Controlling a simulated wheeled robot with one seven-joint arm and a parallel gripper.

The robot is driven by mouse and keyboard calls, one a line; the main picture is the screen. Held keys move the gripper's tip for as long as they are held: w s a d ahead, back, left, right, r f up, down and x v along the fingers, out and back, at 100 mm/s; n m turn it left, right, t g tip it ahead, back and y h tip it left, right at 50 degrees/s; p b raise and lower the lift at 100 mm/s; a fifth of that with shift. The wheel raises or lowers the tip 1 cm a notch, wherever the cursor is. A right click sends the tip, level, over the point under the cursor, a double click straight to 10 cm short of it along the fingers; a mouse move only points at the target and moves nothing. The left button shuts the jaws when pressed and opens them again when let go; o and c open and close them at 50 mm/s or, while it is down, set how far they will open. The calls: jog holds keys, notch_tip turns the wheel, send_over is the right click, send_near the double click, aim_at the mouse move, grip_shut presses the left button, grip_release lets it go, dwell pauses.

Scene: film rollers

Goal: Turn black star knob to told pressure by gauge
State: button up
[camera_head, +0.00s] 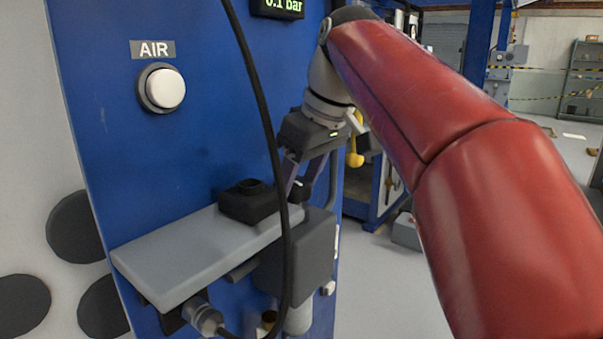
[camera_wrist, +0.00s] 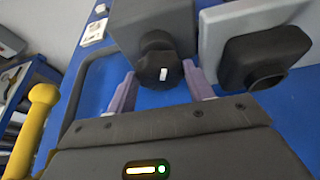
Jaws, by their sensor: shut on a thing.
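The black star knob (camera_wrist: 160,72) with a white mark on its face sits on the front of a dark grey box (camera_wrist: 150,20) in the wrist view. My gripper (camera_wrist: 160,88) has its two purple-grey fingers on either side of the knob and is shut on it. In the head view my gripper (camera_head: 308,178) reaches down to the knob (camera_head: 299,190) on top of the dark box (camera_head: 312,245); the fingers partly hide the knob. The gauge (camera_head: 278,7) is a green digital display at the top edge, partly cut off, reading about 0.1 Bar.
A grey shelf (camera_head: 185,262) with a black block (camera_head: 248,201) stands beside the knob's box. A black cable (camera_head: 262,110) hangs in front of the blue panel (camera_head: 205,110). A white AIR button (camera_head: 164,88) is at upper left. A yellow handle (camera_wrist: 32,125) is left in the wrist view.

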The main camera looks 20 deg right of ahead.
jog(key=m, duration=0.2)
jog(key=m+h, duration=0.1)
jog(key=m+t+h, duration=0.1)
jog(key=m, duration=0.1)
jog(key=shift+s+a+r+m, duration=0.1)
jog(key=shift+a+m, duration=0.2)
jog(key=shift+a, duration=0.05)
jog(key=m, duration=0.1)
jog(key=m+h, duration=0.1)
jog(key=m, duration=0.3)
jog(key=shift+a+h, duration=0.3)
jog(key=shift+h, duration=0.1)
jog(key=o, duration=0.7)
jog(key=v, duration=0.7)
jog(key=shift+a+r, duration=0.2)
jog(key=shift+r, duration=0.2)
